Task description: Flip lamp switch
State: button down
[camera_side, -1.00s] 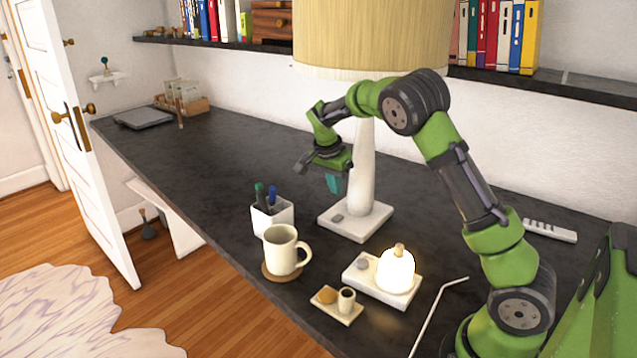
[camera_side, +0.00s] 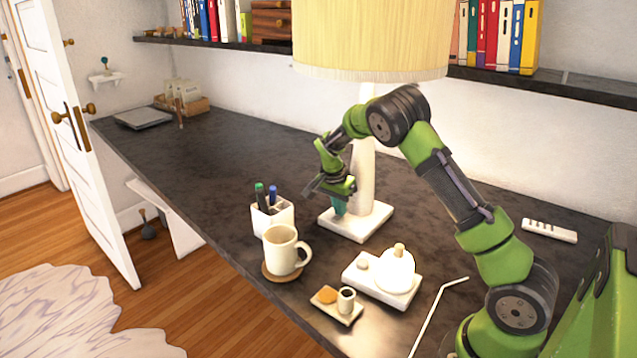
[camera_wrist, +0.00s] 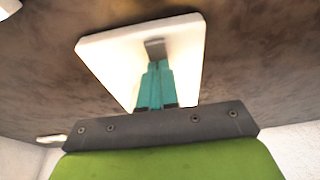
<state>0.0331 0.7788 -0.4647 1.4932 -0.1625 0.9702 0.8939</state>
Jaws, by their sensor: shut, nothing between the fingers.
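The lamp has a large pale yellow shade (camera_side: 370,45), which looks bright and lit, on a white stem (camera_side: 362,170) and a square white base (camera_side: 357,232). My gripper (camera_side: 338,207) is shut and empty, its teal fingertips low over the base, left of the stem. In the wrist view, the small grey switch (camera_wrist: 155,43) lies on the white base (camera_wrist: 110,50). My shut teal fingers (camera_wrist: 156,68) are at its near edge. Whether they touch it is hard to tell. In the side view the switch is hidden behind the fingers.
A pen holder (camera_side: 272,218) and a mug (camera_side: 281,250) stand left of the base. In front are a small white domed object on a tray (camera_side: 375,285) and a little saucer set (camera_side: 328,310). A remote (camera_side: 549,231) lies right. The far-left desk is mostly clear.

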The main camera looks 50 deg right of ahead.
jog(key=shift+a, duration=0.15)
jog(key=shift+a+r, duration=0.1)
jog(key=shift+a, duration=0.55)
jog(key=a+v, duration=0.1)
jog(key=v, duration=0.8)
jog(key=shift+a+r, duration=0.15)
jog(key=shift+a, duration=0.35)
